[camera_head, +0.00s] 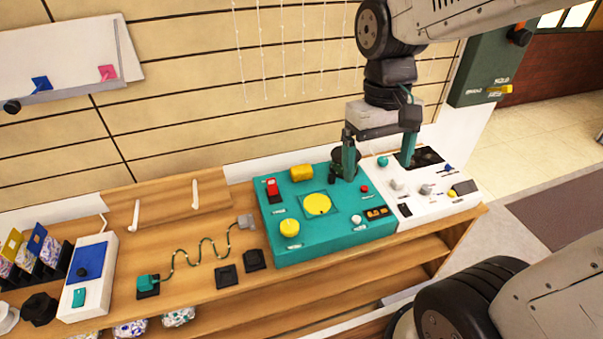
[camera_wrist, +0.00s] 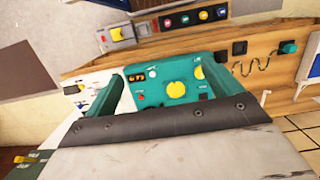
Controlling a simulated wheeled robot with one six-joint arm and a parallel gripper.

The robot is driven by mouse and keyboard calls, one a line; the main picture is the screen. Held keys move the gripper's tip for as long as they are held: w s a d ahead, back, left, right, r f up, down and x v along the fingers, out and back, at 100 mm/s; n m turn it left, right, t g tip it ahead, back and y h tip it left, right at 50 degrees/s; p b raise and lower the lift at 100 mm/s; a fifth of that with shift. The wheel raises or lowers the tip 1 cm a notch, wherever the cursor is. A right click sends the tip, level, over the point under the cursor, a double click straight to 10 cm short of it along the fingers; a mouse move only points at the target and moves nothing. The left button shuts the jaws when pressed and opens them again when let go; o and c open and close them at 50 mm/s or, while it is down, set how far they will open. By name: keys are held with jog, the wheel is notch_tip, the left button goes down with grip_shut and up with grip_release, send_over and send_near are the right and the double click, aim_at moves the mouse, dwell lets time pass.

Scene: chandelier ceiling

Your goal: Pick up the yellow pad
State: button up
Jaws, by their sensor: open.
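A teal control box (camera_head: 270,235) sits on the wooden bench. On it are a yellow round disc (camera_head: 317,205) in the middle, a yellow round knob (camera_head: 289,228) at front left and a yellow block (camera_head: 302,171) at the back edge. I cannot tell which one is the yellow pad. The disc (camera_wrist: 176,90) and the knob (camera_wrist: 198,72) show in the wrist view; I cannot make out the block there. My gripper (camera_head: 379,155) is open and empty, above the back right of the box. Its teal fingers (camera_wrist: 165,88) appear either side of the box in the wrist view.
A white panel (camera_head: 425,205) with knobs and switches adjoins the box on the right. Left of it on the bench (camera_head: 205,300) are a curved wire track (camera_head: 203,250), black blocks (camera_head: 227,276) and a white-and-blue device (camera_head: 90,275). A slatted wall (camera_head: 180,130) stands behind.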

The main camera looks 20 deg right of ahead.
jog(key=w+a+f+g, duration=0.1)
jog(key=w+f, duration=0.7)
jog(key=w, duration=0.5)
jog(key=t, duration=0.3)
send_over(301, 168)
jog(key=f, duration=1.6)
jog(key=shift+s+a, duration=0.1)
jog(key=shift+a, duration=0.3)
notch_tip(301, 168, down, 2)
jog(key=shift+f, duration=0.2)
jog(key=f, duration=0.5)
jog(key=shift+d+f, duration=0.2)
jog(key=shift+d, duration=0.2)
jog(key=c, duration=1.1)
jog(key=shift+r, duration=0.1)
